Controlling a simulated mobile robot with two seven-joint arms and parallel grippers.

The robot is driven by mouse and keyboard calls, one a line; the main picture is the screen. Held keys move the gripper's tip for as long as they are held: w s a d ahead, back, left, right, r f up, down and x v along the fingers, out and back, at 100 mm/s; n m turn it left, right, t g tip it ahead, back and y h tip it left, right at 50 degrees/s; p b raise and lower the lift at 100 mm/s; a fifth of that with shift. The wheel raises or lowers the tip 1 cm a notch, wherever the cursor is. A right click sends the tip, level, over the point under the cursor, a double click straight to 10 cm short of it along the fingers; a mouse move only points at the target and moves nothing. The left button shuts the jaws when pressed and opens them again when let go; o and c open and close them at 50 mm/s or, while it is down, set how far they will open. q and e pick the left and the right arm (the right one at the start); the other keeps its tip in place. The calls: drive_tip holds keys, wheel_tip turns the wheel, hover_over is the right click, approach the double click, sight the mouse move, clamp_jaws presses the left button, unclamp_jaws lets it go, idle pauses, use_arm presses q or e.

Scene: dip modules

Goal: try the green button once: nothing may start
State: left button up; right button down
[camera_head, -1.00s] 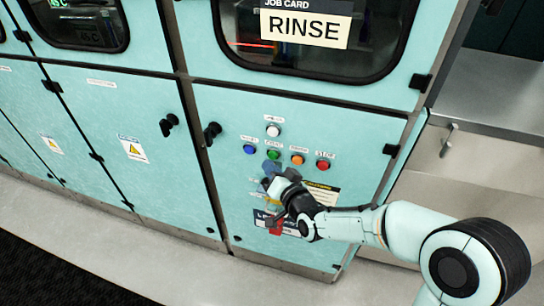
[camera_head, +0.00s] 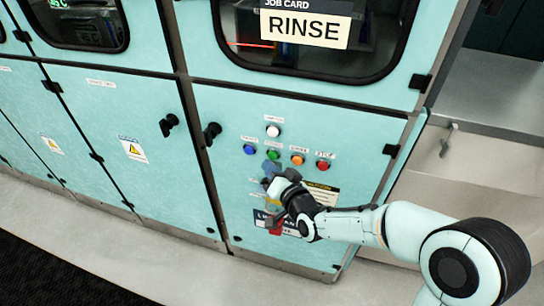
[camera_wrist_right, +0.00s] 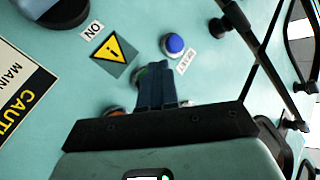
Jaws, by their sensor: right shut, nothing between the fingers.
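The green button (camera_head: 273,154) sits in a row on the pale teal panel, between the blue button (camera_head: 250,149) and the orange button (camera_head: 297,159). My right gripper (camera_head: 271,167) is shut and empty, with its tips just below the green button in the head view. In the right wrist view, the shut fingers (camera_wrist_right: 155,82) point at the panel and hide most of the green button; whether they touch it I cannot tell. The blue button (camera_wrist_right: 174,43) shows beside the fingertips there. My left gripper is not in view.
A red button (camera_head: 323,164) is at the row's right end and a white one (camera_head: 273,130) sits above. A red handle (camera_head: 275,228) is partly hidden below my gripper. Black door knobs (camera_head: 212,132) are left. The window card (camera_head: 305,27) reads RINSE.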

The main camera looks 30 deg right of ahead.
idle(0.6)
drive_tip(key=shift+w+d+b, duration=0.25)
drive_tip(key=shift+d+b, duration=0.1)
drive_tip(key=shift+w+d+b, duration=0.3)
drive_tip(key=shift+d+b, duration=0.05)
idle(0.7)
idle(0.3)
drive_tip(key=shift+s+a, duration=0.55)
drive_tip(key=shift+a, duration=0.1)
drive_tip(key=shift+s+a+p, duration=0.35)
drive_tip(key=shift+s+a, duration=1.3)
drive_tip(key=shift+a, duration=0.25)
